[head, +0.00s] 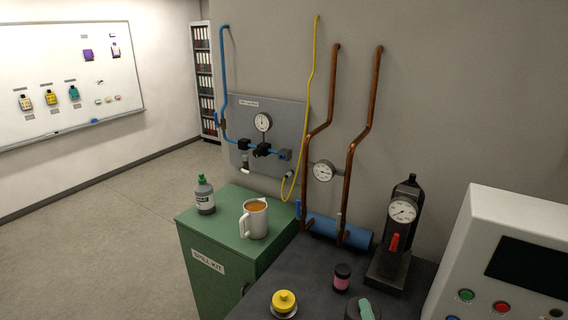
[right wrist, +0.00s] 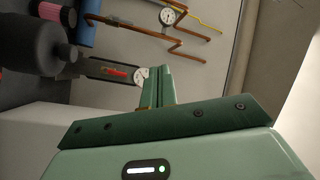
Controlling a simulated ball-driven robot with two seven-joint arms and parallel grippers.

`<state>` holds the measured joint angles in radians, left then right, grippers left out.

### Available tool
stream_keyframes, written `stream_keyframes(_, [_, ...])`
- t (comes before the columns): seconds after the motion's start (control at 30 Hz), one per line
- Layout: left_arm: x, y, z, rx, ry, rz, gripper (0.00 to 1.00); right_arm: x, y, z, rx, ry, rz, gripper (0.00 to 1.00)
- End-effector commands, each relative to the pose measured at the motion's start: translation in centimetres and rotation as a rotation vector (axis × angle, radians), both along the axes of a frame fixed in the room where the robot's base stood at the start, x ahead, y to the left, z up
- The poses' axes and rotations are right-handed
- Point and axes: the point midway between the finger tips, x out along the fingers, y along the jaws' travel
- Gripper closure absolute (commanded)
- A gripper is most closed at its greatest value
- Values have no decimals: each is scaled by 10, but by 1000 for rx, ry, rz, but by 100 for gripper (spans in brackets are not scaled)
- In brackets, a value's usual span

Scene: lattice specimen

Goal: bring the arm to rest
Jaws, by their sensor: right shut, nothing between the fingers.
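My right gripper (right wrist: 153,70) is green, with its two fingers together and nothing between them in the right wrist view. In the head view a small mint-green piece (head: 366,310) at the bottom edge looks like part of it, beside a dark round object (head: 351,312). In the right wrist view the fingers point toward the wall, with the black gauge stand (right wrist: 100,68) and its red lever (right wrist: 116,72) beside them on the left. I cannot tell the distance between them. My left gripper is not in view.
A green cabinet (head: 215,255) carries a mug (head: 253,220) and a bottle (head: 204,196). On the dark bench (head: 300,268) are a yellow-topped item (head: 284,302), a pink jar (head: 342,278) and a blue cylinder (head: 330,229). A white console (head: 492,226) stands right. Copper pipes (head: 328,110) run up the wall.

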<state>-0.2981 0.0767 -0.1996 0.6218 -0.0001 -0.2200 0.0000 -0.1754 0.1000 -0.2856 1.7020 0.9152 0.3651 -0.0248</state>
Motion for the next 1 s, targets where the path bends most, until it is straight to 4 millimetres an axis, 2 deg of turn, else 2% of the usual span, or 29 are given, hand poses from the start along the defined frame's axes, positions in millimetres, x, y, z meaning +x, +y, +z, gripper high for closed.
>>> stream_keyframes(0.1, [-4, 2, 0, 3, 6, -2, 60, -16, 25, 6, -224, 25, 139, 100])
stream_keyframes(0.2, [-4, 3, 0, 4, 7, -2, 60, -37, 43, 2, -494, 80, 271, 100])
stream_keyframes(0.3, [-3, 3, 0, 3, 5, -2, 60, -66, 44, -14, -842, 193, 391, 100])
stream_keyframes(0.4, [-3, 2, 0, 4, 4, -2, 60, -93, 22, -29, -1149, 340, 455, 100])
stream_keyframes(0.57, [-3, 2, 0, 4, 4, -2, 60, -131, -30, -37, -1493, 581, 481, 100])
stream_keyframes(0.67, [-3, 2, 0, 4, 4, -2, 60, -153, -64, -33, -1653, 735, 475, 100])
stream_keyframes(0.8, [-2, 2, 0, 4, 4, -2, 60, -185, -110, -18, -1828, 954, 442, 100])
stream_keyframes(0.87, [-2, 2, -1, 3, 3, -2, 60, -197, -126, -14, -1881, 1040, 432, 100])
stream_keyframes(0.9, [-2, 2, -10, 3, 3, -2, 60, -193, -120, -40, -1864, 1028, 460, 100])
stream_keyframes(1.0, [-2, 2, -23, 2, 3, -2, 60, -188, -113, -85, -1837, 1023, 508, 100])
